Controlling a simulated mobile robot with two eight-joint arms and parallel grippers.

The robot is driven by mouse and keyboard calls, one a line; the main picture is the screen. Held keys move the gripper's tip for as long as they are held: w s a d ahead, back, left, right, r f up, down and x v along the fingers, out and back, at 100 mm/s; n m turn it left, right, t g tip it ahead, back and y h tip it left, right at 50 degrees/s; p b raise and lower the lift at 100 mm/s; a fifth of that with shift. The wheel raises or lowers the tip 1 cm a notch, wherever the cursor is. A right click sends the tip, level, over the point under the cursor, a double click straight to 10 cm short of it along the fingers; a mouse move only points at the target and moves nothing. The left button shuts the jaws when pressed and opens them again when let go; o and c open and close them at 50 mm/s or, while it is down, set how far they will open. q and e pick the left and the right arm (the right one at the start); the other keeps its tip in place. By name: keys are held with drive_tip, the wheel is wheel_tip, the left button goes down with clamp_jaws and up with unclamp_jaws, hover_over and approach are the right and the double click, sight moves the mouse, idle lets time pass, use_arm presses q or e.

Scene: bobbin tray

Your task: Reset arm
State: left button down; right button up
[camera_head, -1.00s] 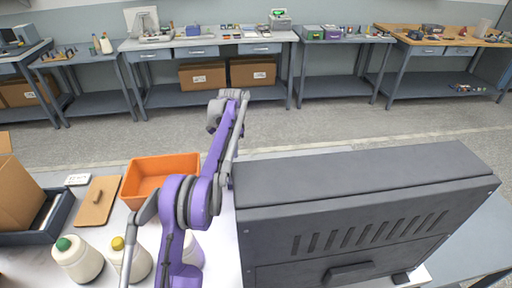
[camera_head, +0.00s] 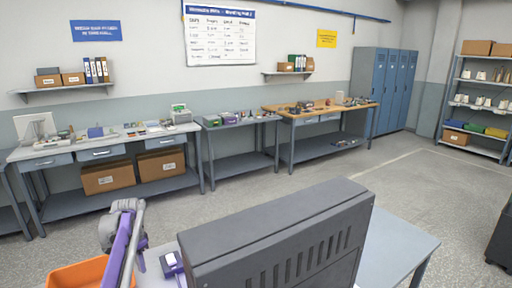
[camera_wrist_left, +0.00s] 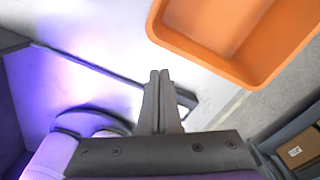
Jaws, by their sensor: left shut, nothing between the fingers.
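My left gripper (camera_wrist_left: 160,76) points upward in the left wrist view. Its two dark fingers are together with nothing between them. An orange bin (camera_wrist_left: 255,76) is at the top right of that view, beyond and to the right of the fingertips, and looks empty where it shows. In the head view part of my left arm, purple and grey, rises at the lower left beside the bin (camera_head: 75,274). The fingers cannot be made out there. My right gripper is in neither view.
A large dark grey slotted housing (camera_head: 285,240) stands just right of my left arm. A small purple and white item (camera_head: 172,262) sits between them. Workbenches (camera_head: 105,152) line the far wall, with blue lockers (camera_head: 385,90) and a shelf rack (camera_head: 480,90) at right. The floor between is open.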

use_arm(q)
drive_tip(key=s+d+r+n+t, duration=0.1)
drive_tip(key=s+d+r+t, duration=0.1)
drive_tip(key=s+d+r, duration=0.4)
drive_tip(key=s+d+r+n+t, duration=0.1)
drive_tip(key=s+d+r+n, duration=0.15)
drive_tip(key=s+d, duration=0.55)
drive_tip(key=s+d+f+t, duration=0.1)
drive_tip(key=s+d+f, duration=0.1)
drive_tip(key=s, duration=0.5)
drive_tip(key=s+d+f+n+t, duration=0.1)
drive_tip(key=s+d+f, duration=0.1)
drive_tip(key=s+f, duration=0.2)
drive_tip(key=s+d+f+n, duration=0.1)
drive_tip(key=s+d+f, duration=0.1)
drive_tip(key=s, duration=0.8)
drive_tip(key=shift+d+f+t, duration=0.3)
drive_tip(key=shift+f+t, duration=0.1)
drive_tip(key=shift+f, duration=0.05)
